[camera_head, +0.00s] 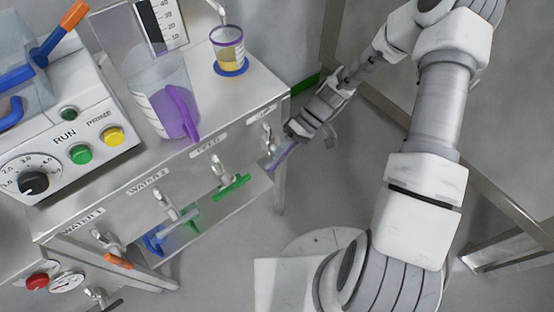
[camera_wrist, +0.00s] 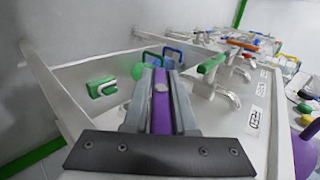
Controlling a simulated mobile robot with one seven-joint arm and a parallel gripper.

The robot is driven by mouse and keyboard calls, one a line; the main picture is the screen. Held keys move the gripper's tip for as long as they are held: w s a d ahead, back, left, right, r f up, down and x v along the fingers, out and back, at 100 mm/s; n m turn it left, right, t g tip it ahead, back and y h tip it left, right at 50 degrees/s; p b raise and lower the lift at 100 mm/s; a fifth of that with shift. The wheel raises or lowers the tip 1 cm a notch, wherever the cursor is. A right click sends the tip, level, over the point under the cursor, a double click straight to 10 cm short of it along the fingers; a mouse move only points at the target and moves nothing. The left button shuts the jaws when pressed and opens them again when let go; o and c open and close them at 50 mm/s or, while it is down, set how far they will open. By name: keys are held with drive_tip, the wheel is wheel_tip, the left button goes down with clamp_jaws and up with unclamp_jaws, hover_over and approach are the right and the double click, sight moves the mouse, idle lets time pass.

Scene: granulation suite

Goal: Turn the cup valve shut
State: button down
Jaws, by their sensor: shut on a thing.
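The cup valve's purple handle (camera_head: 281,155) is at the right end of the valve row, under a small label I cannot read clearly. My gripper (camera_head: 293,135) is at this valve, at the bench's right front corner. In the wrist view my gripper (camera_wrist: 160,85) is shut on the purple handle (camera_wrist: 161,115), with one finger on each side. The handle's pivot and exact angle are mostly hidden. A cup (camera_head: 228,52) with yellow liquid stands on a blue round mat (camera_head: 232,72) below a spout (camera_head: 217,7).
The feed valve's green handle (camera_head: 232,187) is left of the purple one, with other valves beyond. A clear jug with a purple handle (camera_head: 178,112) stands on the bench. A control box (camera_head: 75,150) is at left. My arm spans the right side over open floor.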

drive_tip(key=g+y, duration=0.1)
drive_tip(key=y, duration=0.1)
drive_tip(key=g+y+b, duration=0.1)
drive_tip(key=y, duration=0.1)
drive_tip(key=shift+s+a+r+g, duration=0.1)
drive_tip(key=shift+a+r+g, duration=0.05)
drive_tip(key=shift+g, duration=0.15)
drive_tip(key=shift+r+g+y+b, duration=0.2)
drive_tip(key=shift+g+y+b, duration=0.25)
drive_tip(key=shift+y+b, duration=0.2)
drive_tip(key=shift+r+g+y+b, duration=0.2)
drive_tip(key=shift+g+y+b, duration=0.3)
drive_tip(key=shift+y, duration=0.25)
drive_tip(key=shift+r, duration=0.1)
drive_tip(key=shift+s, duration=0.1)
drive_tip(key=c, duration=0.8)
unclamp_jaws()
drive_tip(key=v, duration=1.7)
drive_tip(key=shift+p, duration=0.4)
